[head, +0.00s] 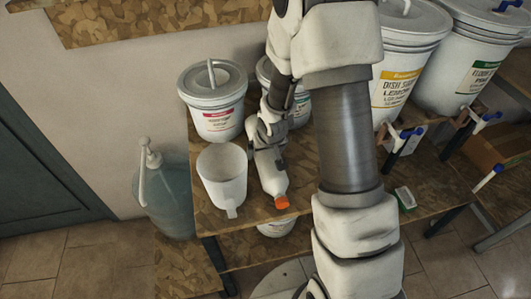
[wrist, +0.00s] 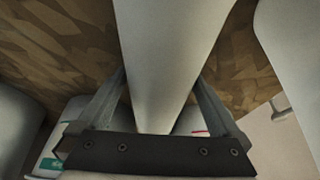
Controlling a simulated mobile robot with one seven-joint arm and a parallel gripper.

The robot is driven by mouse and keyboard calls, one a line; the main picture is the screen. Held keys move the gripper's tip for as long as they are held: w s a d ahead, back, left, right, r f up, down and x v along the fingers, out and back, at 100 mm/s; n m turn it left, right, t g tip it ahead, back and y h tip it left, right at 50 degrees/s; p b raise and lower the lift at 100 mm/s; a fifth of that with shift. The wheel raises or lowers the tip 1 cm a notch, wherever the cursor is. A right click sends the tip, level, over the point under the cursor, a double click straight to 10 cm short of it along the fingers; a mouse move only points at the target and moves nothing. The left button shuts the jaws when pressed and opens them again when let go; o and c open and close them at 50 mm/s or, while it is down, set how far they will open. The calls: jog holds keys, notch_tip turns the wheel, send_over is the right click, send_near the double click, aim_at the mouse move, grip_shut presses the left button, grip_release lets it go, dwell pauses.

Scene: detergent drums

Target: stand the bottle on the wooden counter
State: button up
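The bottle (head: 271,179) is white with an orange cap (head: 282,202). In the head view it is strongly tilted or lying, cap towards the front edge and lower in the picture than its body. My gripper (head: 264,146) is at its other end. In the wrist view the bottle (wrist: 168,60) fills the middle, with a finger of my gripper (wrist: 162,75) against each side, so it looks held. The wooden counter (head: 428,182) has a brown chipped-wood top beneath it. I cannot tell whether the bottle touches the top.
A white jug (head: 222,176) stands close left of the bottle. A lidded bucket (head: 213,105) stands behind it, another partly hidden by my arm. Large drums (head: 405,60) with taps stand right. A green-and-white item (head: 405,198) lies near the front edge. Some bare top shows at right.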

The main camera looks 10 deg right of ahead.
grip_shut()
jog(key=shift+w, duration=0.1)
jog(key=shift+r, duration=0.1)
dwell(0.4)
